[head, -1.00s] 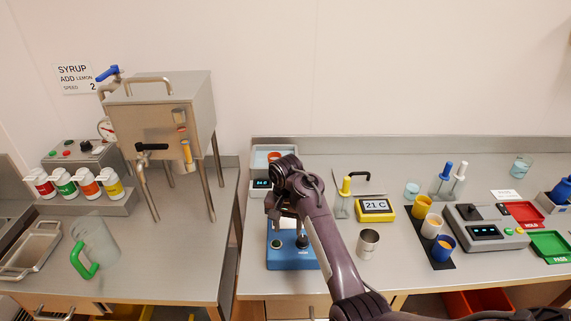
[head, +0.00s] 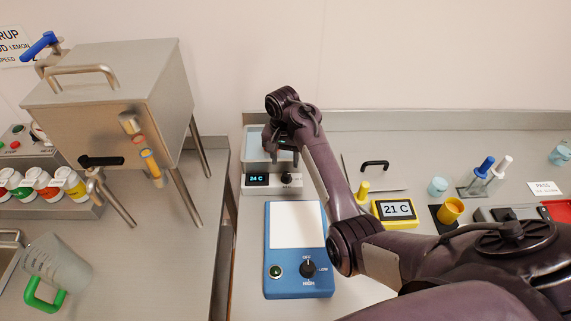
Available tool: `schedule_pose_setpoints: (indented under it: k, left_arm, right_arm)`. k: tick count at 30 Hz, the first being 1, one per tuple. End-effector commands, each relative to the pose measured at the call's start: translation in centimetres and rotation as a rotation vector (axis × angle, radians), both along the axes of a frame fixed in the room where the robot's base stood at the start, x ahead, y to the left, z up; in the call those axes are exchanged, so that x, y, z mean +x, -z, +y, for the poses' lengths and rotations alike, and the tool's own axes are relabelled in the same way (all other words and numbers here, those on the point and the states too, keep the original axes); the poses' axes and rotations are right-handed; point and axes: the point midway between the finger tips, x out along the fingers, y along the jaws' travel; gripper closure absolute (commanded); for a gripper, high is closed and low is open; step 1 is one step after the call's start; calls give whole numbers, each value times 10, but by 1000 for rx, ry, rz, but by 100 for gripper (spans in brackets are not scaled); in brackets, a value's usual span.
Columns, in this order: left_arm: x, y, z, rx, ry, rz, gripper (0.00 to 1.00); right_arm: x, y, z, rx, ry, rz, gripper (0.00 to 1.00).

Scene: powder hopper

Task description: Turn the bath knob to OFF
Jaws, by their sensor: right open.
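The water bath (head: 255,150) stands at the back left of the right-hand table, with pale blue water behind a grey front panel. Its display (head: 258,180) reads 24 C. The black bath knob (head: 287,180) is right of the display; its setting is too small to read. My right gripper (head: 284,159) is open, fingers pointing down, just above and behind the knob in the picture. I cannot tell whether it touches the knob. The wrist hides part of the bath. My left gripper is out of view.
A blue device (head: 284,292) with a white plate and its own OFF/LOW/HIGH knob (head: 307,268) stands in front of the bath. A steel dispenser (head: 100,95) stands at left.

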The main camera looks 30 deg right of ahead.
Motion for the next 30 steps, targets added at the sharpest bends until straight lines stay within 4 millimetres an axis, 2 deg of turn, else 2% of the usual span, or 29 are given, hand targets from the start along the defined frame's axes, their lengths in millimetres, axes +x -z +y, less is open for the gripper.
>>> schedule_pose_setpoints:
  k: [2,5,12,17,22,23,30]
  left_arm:
    - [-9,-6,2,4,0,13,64]
    - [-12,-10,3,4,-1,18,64]
    - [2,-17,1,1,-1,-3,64]
    - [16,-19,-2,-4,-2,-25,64]
    - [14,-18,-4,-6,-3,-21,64]
    - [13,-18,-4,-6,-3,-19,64]
    - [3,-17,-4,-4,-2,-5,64]
  right_arm:
    - [-2,11,-1,0,-1,6,54]
    - [-2,28,-2,-2,0,5,54]
    - [-1,58,-2,-1,0,1,54]
    - [-1,64,-2,-1,0,-1,54]
    - [-1,64,-2,-1,0,-1,54]
    - [-1,64,-2,-1,0,-1,55]
    - [-1,64,-2,-1,0,-1,87]
